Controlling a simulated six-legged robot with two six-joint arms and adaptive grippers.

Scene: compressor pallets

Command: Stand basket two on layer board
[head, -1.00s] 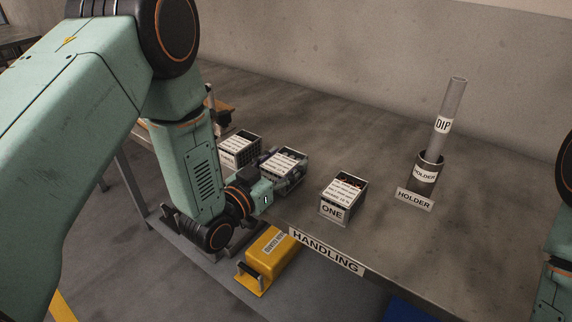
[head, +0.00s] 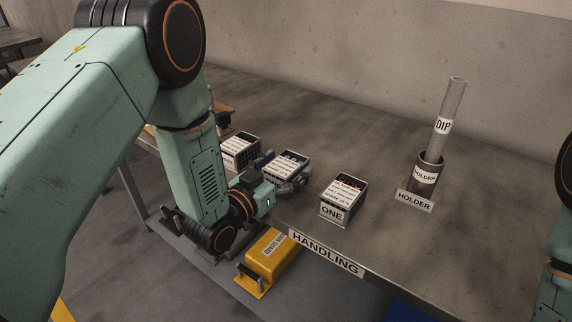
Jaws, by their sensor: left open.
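My left gripper (head: 281,173) is open at the middle basket (head: 291,161), with a dark finger at its left side and another at its near right corner. I cannot tell whether they touch it. This basket is a small dark crate with a white-labelled top; its front and any number are hidden by the gripper. Basket one (head: 343,197), marked ONE, stands to its right on the table. Another similar basket (head: 240,151) stands to its left, its number unreadable. I cannot make out the layer board for certain. My right gripper is out of view.
The grey table (head: 400,254) carries a HANDLING sign (head: 326,252) on its front edge. A grey tube marked DIP (head: 447,110) stands in a holder (head: 427,170) at the right. A yellow box (head: 270,256) sits below the front edge. The table's back middle is clear.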

